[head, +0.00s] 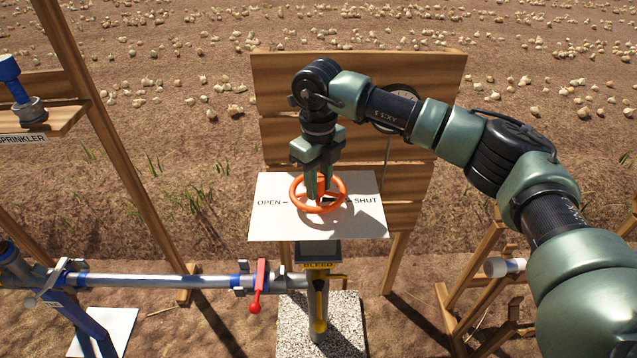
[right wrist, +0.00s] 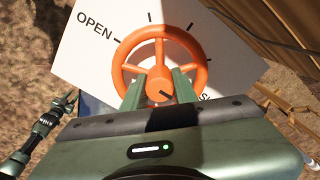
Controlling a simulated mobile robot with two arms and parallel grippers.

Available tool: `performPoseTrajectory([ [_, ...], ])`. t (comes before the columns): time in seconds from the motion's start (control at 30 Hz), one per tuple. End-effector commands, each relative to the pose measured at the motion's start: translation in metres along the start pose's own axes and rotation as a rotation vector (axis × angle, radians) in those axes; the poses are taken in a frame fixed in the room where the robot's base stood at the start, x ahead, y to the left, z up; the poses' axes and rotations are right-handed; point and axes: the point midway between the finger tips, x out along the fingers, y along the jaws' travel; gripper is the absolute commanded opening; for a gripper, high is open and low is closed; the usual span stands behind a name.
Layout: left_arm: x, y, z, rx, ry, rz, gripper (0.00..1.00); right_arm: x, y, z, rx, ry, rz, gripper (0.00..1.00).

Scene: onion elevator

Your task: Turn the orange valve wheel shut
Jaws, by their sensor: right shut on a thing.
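The orange valve wheel (head: 338,186) is mounted on a white panel (head: 270,222) marked OPEN at left and SHUT at right. My right gripper (head: 319,186) reaches down to the wheel from above and is shut on its middle. In the right wrist view its fingers (right wrist: 158,90) stand on either side of the wheel's hub, inside the rim (right wrist: 122,52). A short dark mark shows on the hub there. What the fingertips touch is partly hidden. My left gripper (right wrist: 63,104) shows small at the left of the right wrist view, its fingers apart and empty.
A wooden board wall (head: 280,75) stands behind the panel. Below the panel runs a grey pipe (head: 140,281) with a red lever (head: 260,285). A wooden SPRINKLER shelf (head: 60,118) is at left, and a wooden stand (head: 465,290) at right. Onions lie over the field behind.

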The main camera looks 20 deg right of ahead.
Motion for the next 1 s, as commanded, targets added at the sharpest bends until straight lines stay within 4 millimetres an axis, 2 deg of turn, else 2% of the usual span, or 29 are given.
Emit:
performPoseTrajectory([
  [0.27,0.0,0.0,0.0,0.0,0.0,0.0,0.36,-0.004,-0.001,0.002,0.005,-0.009,-0.002,0.0],
  [0.3,0.0,0.0,0.0,0.0,0.0,0.0,0.36,-0.004,-0.002,0.002,0.005,-0.009,-0.002,0.34],
  [0.37,0.0,0.0,0.0,0.0,0.0,0.0,0.36,-0.003,-0.001,0.002,0.004,-0.008,-0.002,0.5],
  [0.73,0.001,0.0,0.0,0.0,0.0,0.0,0.36,-0.004,-0.001,0.001,0.001,-0.004,0.0,0.5],
  [0.87,0.003,0.0,0.0,0.0,0.0,0.0,0.36,-0.021,-0.001,0.002,0.001,-0.007,-0.001,0.5],
  [1.0,0.006,0.0,0.001,0.0,0.0,0.0,0.36,-0.045,-0.001,0.002,0.001,-0.008,-0.001,0.5],
])
